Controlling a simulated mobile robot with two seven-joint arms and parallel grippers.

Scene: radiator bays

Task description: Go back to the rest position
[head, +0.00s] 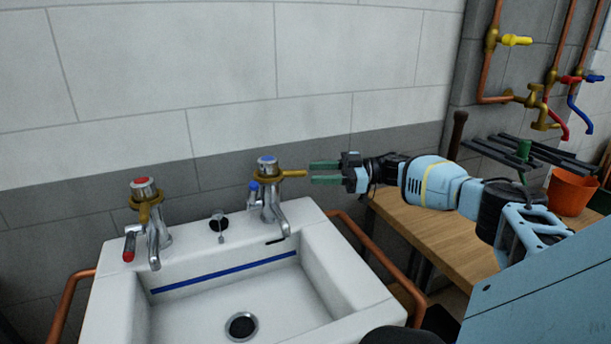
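My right gripper (325,173) is at the right end of the brass lever of the blue-marked tap (268,192). Its two green fingers are apart, one above and one below the lever's level, with a gap between them. I cannot tell whether they touch the lever. The arm reaches in from the right, over the wooden bench. My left gripper is not in view.
A white sink (225,275) stands in front, with a red-marked tap (148,215) at its left. Copper rails (372,252) flank it. A wooden bench (425,225) holds an orange pot (571,191) and a dark rack (530,152). Copper pipes with valves (515,40) run up the wall.

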